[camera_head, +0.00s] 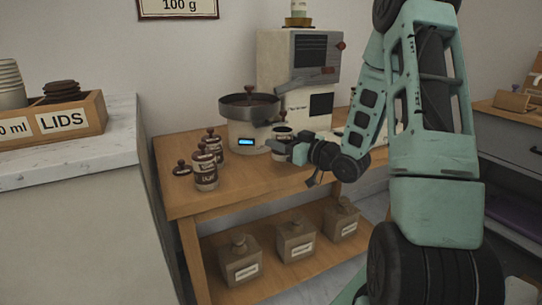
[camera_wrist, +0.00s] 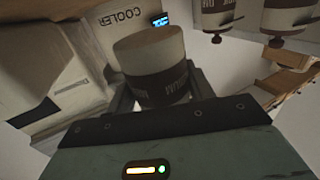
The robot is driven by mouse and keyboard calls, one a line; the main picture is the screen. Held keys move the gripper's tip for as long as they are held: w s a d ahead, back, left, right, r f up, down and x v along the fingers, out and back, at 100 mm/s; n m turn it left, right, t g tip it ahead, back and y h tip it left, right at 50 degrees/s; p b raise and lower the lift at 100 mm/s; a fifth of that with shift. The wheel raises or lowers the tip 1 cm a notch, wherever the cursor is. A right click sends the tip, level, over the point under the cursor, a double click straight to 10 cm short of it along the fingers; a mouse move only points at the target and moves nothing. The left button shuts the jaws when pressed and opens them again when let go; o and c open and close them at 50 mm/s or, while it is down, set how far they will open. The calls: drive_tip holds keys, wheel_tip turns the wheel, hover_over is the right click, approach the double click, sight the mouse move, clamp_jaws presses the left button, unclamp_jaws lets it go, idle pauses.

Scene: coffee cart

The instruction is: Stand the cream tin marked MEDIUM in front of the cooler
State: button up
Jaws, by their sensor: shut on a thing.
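The cream tin marked MEDIUM (camera_wrist: 155,55) has a dark label band and sits between my gripper's fingers in the wrist view. In the head view this tin (camera_head: 283,132) shows partly, with a dark knob on top, just right of the cooler's front. My gripper (camera_head: 292,150) is shut on it, reaching in from the right. The cooler (camera_head: 247,133) is a cream drum with a dark pan and a lit blue display. Its COOLER lettering (camera_wrist: 122,18) shows in the wrist view beyond the tin. I cannot tell whether the tin's base touches the table.
A cream machine (camera_head: 290,75) stands behind. Several canisters (camera_head: 240,262) fill the lower shelf.

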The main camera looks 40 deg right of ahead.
drive_tip(key=w, duration=0.3)
drive_tip(key=shift+w+a, duration=0.15)
drive_tip(key=shift+a, duration=0.05)
drive_tip(key=shift+w+a, duration=0.1)
drive_tip(key=shift+w, duration=0.4)
drive_tip(key=shift+f+b, duration=0.75)
drive_tip(key=shift+f, duration=0.95)
drive_tip(key=shift+f, duration=0.2)
drive_tip(key=o, duration=1.2)
drive_tip(key=shift+s, duration=0.1)
drive_tip(key=shift+c, duration=0.2)
drive_tip(key=shift+r, duration=0.15)
